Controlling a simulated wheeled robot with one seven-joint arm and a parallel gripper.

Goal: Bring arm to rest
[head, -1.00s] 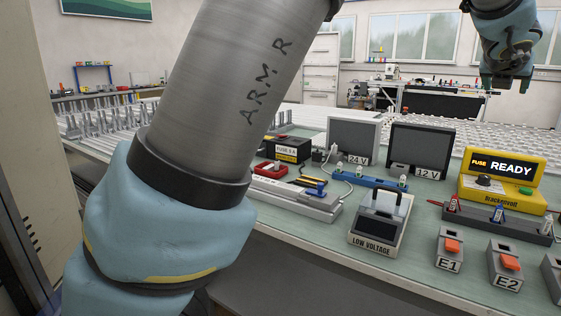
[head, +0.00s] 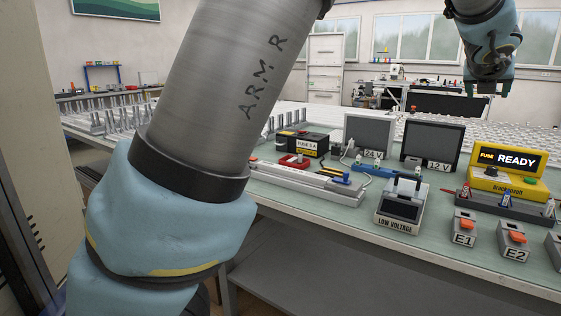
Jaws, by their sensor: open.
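My arm (head: 215,100), marked "ARM R", crosses the left half of the head view, with a blue-covered joint (head: 150,225) at the lower left. My gripper (head: 486,90) hangs at the upper right, fingers pointing down. It is open, with nothing seen between its fingers. It is high in the picture, apart from the bench things below it.
The workbench (head: 330,240) carries a yellow fuse tester (head: 507,172) reading "READY", a "LOW VOLTAGE" unit (head: 401,205), 24 V (head: 368,135) and 12 V (head: 432,146) panels, and E1 (head: 464,228) and E2 (head: 513,240) blocks.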

